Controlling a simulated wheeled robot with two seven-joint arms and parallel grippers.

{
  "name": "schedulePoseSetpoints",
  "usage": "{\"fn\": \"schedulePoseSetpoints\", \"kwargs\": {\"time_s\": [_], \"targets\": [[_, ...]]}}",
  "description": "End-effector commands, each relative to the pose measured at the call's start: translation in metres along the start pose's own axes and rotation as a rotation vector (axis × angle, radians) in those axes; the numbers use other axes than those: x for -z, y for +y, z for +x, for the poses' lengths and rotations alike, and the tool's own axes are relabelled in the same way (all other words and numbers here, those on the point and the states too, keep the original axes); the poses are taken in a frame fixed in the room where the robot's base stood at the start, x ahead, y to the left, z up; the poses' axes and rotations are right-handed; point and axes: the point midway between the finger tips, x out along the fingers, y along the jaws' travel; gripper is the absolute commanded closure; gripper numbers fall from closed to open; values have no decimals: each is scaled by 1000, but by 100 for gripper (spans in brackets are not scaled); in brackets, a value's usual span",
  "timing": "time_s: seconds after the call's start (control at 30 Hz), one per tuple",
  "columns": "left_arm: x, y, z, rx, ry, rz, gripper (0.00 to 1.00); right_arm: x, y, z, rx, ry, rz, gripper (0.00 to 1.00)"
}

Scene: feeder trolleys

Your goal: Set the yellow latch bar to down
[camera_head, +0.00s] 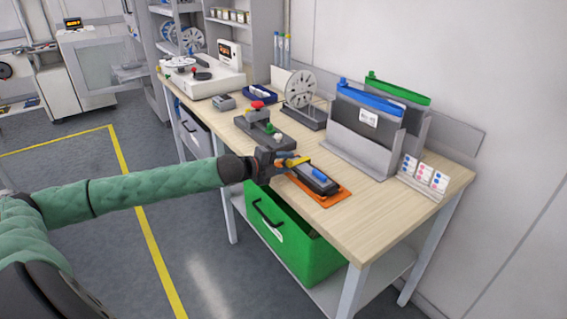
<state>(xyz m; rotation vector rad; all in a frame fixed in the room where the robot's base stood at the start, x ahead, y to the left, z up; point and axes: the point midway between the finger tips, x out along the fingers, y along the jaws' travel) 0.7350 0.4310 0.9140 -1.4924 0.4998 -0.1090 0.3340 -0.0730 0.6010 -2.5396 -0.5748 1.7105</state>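The yellow latch bar (295,161) shows as a short yellow piece at the near edge of the wooden bench, just left of a black device (316,182) with a blue part on top. The black device lies on an orange mat (333,200). My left gripper (282,164) is at the yellow bar, and its dark fingers overlap it in the picture. Whether the fingers touch or grip the bar is too small to tell. The gripper hides part of the bar. My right gripper is out of view.
A grey block with red and green knobs (262,127) stands behind my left gripper. A reel on a stand (299,90) and grey holders with blue and green tops (366,122) stand farther back. A green bin (302,246) sits under the bench. The bench's right front is clear.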

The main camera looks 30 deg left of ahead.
Motion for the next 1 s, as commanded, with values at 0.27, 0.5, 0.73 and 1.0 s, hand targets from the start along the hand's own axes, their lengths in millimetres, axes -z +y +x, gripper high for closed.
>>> {"fn": "schedulePoseSetpoints", "kwargs": {"time_s": [0.27,0.5,0.73,1.0], "targets": [[0,-2,-1,2,0,1,61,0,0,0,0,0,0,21],[-1,0,-11,1,-2,2,61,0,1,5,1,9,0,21],[0,0,-26,0,0,3,61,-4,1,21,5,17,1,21],[-1,0,-40,0,-2,0,61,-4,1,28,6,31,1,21]]}}
